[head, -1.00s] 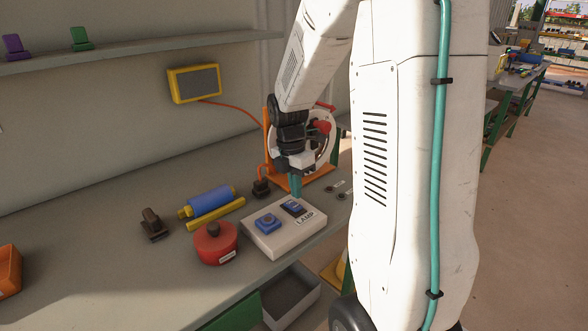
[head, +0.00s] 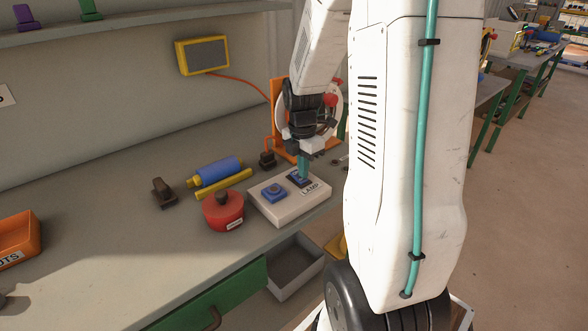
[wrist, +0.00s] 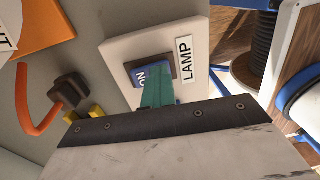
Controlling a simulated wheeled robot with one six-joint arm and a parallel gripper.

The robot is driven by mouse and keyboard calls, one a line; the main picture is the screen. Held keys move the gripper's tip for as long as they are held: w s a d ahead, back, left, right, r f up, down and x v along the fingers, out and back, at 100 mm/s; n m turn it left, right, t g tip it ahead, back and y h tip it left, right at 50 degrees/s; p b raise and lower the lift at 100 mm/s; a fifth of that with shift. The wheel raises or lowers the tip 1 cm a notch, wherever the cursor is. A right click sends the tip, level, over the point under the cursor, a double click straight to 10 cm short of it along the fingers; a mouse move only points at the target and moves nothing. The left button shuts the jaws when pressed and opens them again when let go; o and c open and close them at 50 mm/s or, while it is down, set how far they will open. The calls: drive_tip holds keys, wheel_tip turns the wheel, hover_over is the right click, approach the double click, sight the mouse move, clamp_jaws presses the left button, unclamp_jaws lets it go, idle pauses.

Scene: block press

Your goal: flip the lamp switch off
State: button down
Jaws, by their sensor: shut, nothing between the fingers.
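The lamp switch (head: 298,179) is a blue rocker in a dark frame on a pale box (head: 283,213), beside a LAMP label (head: 311,189). In the wrist view the rocker (wrist: 146,74) shows the word ON on its exposed end. My gripper (head: 303,177) has teal fingers that are shut and empty. It points down at the rocker, and its tips cover part of it in both views. I cannot tell for sure whether they touch it.
A red round container (head: 222,212) stands just left of the box. A blue cylinder (head: 213,172) and a yellow bar (head: 224,185) lie behind it. An orange stand (head: 282,140) is behind my gripper. An open grey drawer (head: 294,267) sticks out below the bench edge.

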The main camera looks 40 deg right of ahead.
sight(297, 172)
drive_tip(key=shift+a+f, duration=0.1)
drive_tip(key=shift+f, duration=0.15)
drive_tip(key=shift+w, duration=0.75)
drive_tip(key=shift+r, duration=0.1)
drive_tip(key=shift+r, duration=0.25)
wheel_tip(297, 172, up, 14)
drive_tip(key=shift+w, duration=0.4)
drive_tip(key=shift+f, duration=0.15)
